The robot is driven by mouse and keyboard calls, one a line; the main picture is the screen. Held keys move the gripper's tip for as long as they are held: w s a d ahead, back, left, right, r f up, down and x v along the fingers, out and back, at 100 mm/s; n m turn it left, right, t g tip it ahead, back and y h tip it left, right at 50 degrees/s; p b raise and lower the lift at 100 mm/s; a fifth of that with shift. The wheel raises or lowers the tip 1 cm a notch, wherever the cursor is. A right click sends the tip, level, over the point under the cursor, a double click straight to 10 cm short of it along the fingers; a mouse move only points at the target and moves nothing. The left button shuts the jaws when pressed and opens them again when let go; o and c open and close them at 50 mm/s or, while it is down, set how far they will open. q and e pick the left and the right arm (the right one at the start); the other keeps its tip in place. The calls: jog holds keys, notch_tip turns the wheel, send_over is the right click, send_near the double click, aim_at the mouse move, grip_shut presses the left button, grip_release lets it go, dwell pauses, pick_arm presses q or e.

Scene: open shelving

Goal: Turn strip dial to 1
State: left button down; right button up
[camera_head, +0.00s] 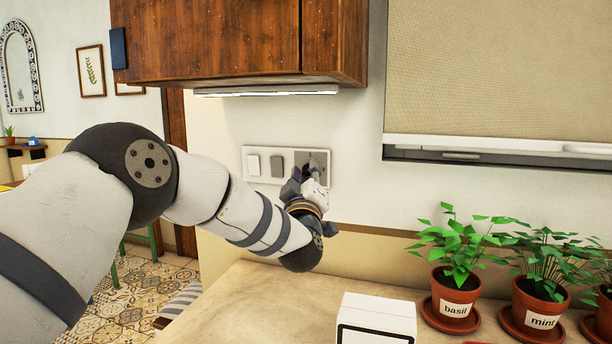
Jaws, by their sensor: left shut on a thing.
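The strip dial (316,161) is on the grey right-hand plate of a white wall panel (286,149), under the wooden cabinet. My left gripper (313,174) reaches up to the plate from below and is shut on the dial. The gripper hides much of the dial and the plate's lower left part, so I cannot read the setting or any marks. A light strip (266,91) under the cabinet looks bright. My right gripper is not in view.
A wooden cabinet (235,40) hangs above the panel. Below is a beige counter (245,300) with a white box (376,318) at the front. Potted basil (453,305) and mint (541,308) stand at the right. A window blind (500,70) is at upper right.

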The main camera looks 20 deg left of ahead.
pick_arm(q)
jog(key=n, duration=0.2)
jog(key=n+g+y, duration=0.1)
jog(key=n, duration=0.1)
jog(key=n+g, duration=0.1)
jog(key=n, duration=0.1)
jog(key=shift+r+n+y, duration=0.25)
jog(key=shift+n+y, duration=0.05)
jog(key=shift+n, duration=0.1)
jog(key=shift+r+n+g, duration=0.1)
jog(key=shift+n+g, duration=0.8)
jog(key=shift+n, duration=1.2)
jog(key=c, duration=1.4)
grip_release()
jog(key=shift+o, duration=0.2)
jog(key=shift+s+d, duration=0.1)
jog(key=shift+d, duration=0.05)
jog(key=v, duration=1.1)
jog(key=shift+s, duration=0.4)
jog(key=shift+d, duration=0.1)
